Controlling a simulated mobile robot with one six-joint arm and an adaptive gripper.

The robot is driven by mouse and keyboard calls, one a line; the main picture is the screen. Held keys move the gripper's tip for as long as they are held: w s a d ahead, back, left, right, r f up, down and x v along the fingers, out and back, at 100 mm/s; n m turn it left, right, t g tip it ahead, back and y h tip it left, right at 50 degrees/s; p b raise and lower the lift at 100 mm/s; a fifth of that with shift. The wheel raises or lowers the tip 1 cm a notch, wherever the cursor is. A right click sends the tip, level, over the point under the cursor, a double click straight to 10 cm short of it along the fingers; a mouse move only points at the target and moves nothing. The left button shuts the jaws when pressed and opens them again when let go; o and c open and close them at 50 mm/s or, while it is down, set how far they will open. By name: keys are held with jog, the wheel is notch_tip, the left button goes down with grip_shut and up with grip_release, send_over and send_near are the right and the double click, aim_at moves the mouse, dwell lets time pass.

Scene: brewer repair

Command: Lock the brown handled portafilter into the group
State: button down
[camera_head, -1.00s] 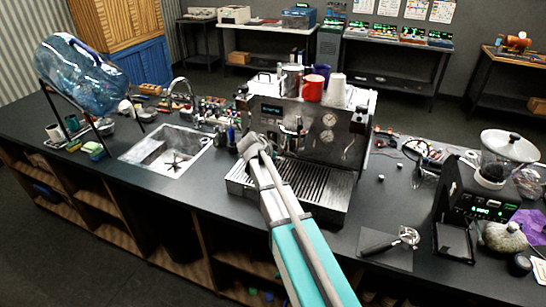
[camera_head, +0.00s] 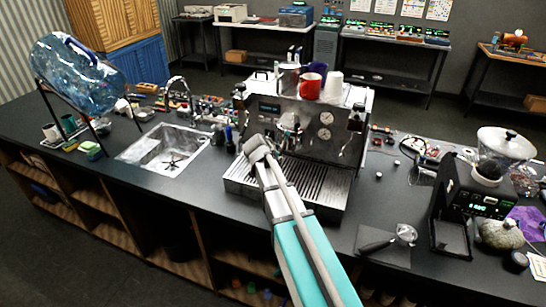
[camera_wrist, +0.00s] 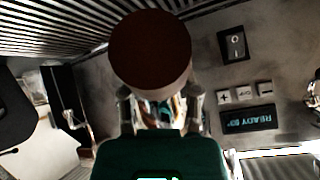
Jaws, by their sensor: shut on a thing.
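The brown handled portafilter (camera_wrist: 150,52) shows in the wrist view as a round brown handle end, large and close to the camera. My gripper (camera_wrist: 160,103) is shut on it, with a finger on each side below the handle end. The handle hides most of the portafilter's head and what it touches. In the head view my wrist is in front of the espresso machine (camera_head: 325,150), near the silver group (camera_head: 288,122). The brown handle cannot be made out there, so I cannot tell whether the portafilter is seated in the group.
The drip tray (camera_head: 310,190) lies below the group. A steel pitcher (camera_head: 289,80), a red cup (camera_head: 310,86) and white cups (camera_head: 333,84) stand on the machine. A black handled portafilter (camera_head: 385,241) lies on a mat at right, beside a grinder (camera_head: 475,195). A sink (camera_head: 165,150) is at left.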

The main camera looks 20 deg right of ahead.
jog(key=shift+s+d+n+t+y, duration=0.3)
jog(key=shift+s+n, duration=0.1)
jog(key=shift+n, duration=0.1)
jog(key=shift+s+d+n+t+y, duration=0.3)
jog(key=shift+s+d+n+y, duration=0.15)
jog(key=shift+n, duration=0.35)
jog(key=shift+s+d+n+t+y, duration=0.3)
jog(key=shift+d+n+y, duration=0.1)
jog(key=shift+n+y, duration=0.25)
jog(key=shift+c, duration=1.3)
grip_release()
